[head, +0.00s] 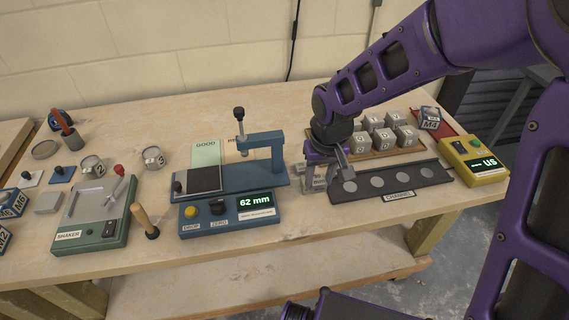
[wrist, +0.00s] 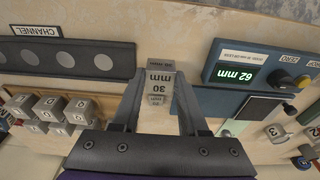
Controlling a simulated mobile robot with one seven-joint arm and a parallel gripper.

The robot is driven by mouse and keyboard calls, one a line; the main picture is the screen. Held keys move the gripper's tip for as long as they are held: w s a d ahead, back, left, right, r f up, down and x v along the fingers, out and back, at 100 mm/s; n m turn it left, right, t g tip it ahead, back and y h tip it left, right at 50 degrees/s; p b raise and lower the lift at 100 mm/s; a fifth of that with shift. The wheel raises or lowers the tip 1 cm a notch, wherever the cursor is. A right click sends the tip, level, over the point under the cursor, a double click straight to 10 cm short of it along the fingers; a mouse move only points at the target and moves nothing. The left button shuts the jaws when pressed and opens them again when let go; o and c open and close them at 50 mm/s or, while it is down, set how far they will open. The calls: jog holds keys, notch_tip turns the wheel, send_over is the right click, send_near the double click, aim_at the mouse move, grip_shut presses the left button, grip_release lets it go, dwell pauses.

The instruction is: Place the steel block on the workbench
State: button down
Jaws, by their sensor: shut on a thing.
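My gripper (head: 338,172) is over the wooden workbench (head: 330,235), between the blue gauge and the dark channel strip. It also shows in the wrist view (wrist: 157,125), with one finger on each side of a grey steel block (wrist: 158,90) marked "30 mm". The gripper is shut on the block. In the head view the block (head: 314,178) is partly hidden by the gripper. I cannot tell whether its lower end touches the bench.
The blue gauge (head: 230,208) reads 62 mm. The channel strip (head: 390,181) lies to the right, with several lettered cubes (head: 382,137) behind it. A yellow meter (head: 474,163) stands far right. A green shaker (head: 95,218) stands left. The front strip of bench is mostly clear.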

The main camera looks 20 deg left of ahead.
aim_at(320, 184)
notch_tip(320, 184, down, 8)
jog(key=shift+s+b, duration=0.1)
jog(key=shift+b, duration=0.3)
jog(key=shift+f, duration=0.15)
jog(key=shift+c, duration=2.2)
grip_release()
jog(key=r, duration=0.4)
jog(key=s+r, duration=0.1)
jog(key=r, duration=0.3)
jog(key=d+r, duration=0.1)
jog(key=r, duration=0.3)
jog(key=shift+s+r+p, duration=0.1)
jog(key=shift+s+p, duration=0.15)
jog(key=shift+p, duration=0.15)
